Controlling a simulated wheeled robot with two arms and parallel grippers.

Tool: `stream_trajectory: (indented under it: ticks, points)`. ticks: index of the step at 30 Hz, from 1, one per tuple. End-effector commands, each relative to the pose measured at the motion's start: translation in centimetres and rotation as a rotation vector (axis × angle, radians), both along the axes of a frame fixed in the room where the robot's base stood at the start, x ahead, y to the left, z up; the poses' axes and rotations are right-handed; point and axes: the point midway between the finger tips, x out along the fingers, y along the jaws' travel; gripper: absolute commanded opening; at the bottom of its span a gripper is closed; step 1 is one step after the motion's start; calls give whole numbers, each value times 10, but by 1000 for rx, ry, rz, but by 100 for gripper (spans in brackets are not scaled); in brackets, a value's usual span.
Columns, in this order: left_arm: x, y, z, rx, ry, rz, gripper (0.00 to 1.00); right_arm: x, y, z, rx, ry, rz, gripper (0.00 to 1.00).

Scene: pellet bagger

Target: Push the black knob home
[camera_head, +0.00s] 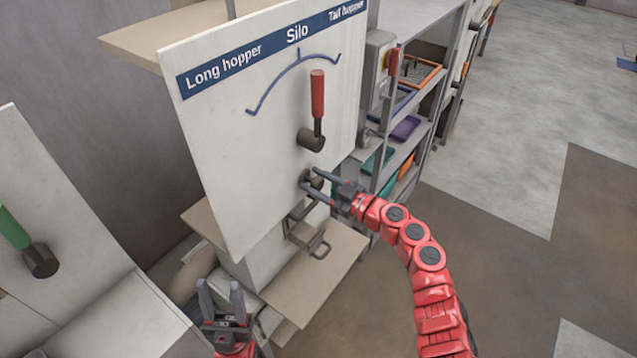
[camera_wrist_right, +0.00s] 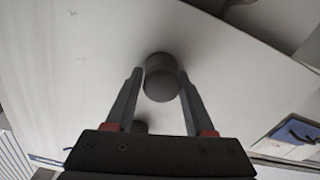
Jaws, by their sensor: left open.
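The black knob (camera_head: 316,180) sticks out low on the white panel (camera_head: 228,150), below the red-handled lever (camera_head: 317,95). In the right wrist view, the knob (camera_wrist_right: 163,78) is a dark, round-ended cylinder between my two fingertips. My right gripper (camera_head: 312,178) is at the panel with one finger on each side of the knob. The fingers are spread about a knob's width, and whether they press on it is not clear. How far the knob stands out is partly hidden by the fingers. My left gripper (camera_head: 220,288) is open and empty, low in front of the panel.
The lever's dark hub (camera_head: 311,139) sits just above the knob. A metal handle (camera_head: 319,248) and a beige ledge (camera_head: 310,285) lie below. A shelf with trays (camera_head: 405,128) stands to the right. Another panel with a green lever (camera_head: 14,230) is at left. Open floor lies right.

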Motion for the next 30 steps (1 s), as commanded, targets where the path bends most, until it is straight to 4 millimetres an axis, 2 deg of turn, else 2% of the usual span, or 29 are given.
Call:
stream_trajectory:
  ticks: [1,3,4,12,16,20,30]
  points:
    - [0,0,0,0,0,0,50,0,0,0,0,0,0,64]
    - [0,0,0,0,0,0,50,0,0,-1,-1,1,1,77]
    - [0,0,0,0,0,0,50,0,0,-1,-2,1,0,78]
    - [0,0,0,0,0,0,50,-1,-1,-2,-3,3,1,78]
    - [0,0,-3,0,0,0,50,-6,-8,-5,-3,5,-2,78]
    - [0,0,-9,0,0,0,50,-21,-27,-7,-8,4,2,78]
    - [0,0,-31,0,0,0,50,-73,-100,-8,-5,6,-1,78]
